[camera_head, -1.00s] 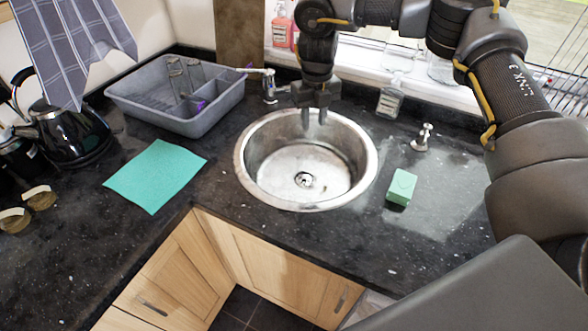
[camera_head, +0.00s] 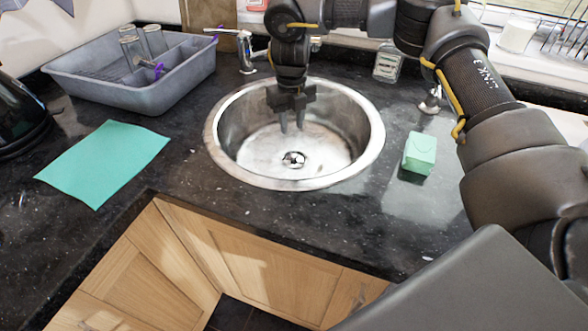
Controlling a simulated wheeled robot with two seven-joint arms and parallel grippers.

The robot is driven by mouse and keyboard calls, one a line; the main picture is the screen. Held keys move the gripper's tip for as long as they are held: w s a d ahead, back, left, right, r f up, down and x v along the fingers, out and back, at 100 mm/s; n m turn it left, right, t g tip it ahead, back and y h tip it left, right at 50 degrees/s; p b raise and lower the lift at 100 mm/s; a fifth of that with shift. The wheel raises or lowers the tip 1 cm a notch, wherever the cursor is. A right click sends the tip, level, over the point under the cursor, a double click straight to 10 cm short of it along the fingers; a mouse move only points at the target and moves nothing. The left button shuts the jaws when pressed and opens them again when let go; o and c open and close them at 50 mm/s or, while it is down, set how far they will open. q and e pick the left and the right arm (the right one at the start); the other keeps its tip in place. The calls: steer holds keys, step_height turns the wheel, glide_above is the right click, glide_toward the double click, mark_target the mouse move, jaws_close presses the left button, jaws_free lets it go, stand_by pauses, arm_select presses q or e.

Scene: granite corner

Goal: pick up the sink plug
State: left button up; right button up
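The sink plug (camera_head: 293,160) is a small round metal piece at the drain in the bottom of the round steel sink (camera_head: 222,152). I cannot tell whether it sits in or over the drain hole. My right gripper (camera_head: 292,124) points down inside the sink's outline, above the plug and a little toward the back. Its two dark fingers are apart with nothing between them. My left gripper is not in view.
A tap (camera_head: 246,50) stands behind the sink. A grey dish tray (camera_head: 150,100) and a green cloth (camera_head: 105,160) lie to the left. A green sponge block (camera_head: 420,152), a metal dispenser (camera_head: 432,100) and a clear bottle (camera_head: 388,64) are on the right.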

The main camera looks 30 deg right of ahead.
mark_target(294, 154)
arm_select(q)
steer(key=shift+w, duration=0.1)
arm_select(e)
steer(key=shift+f, duration=0.2)
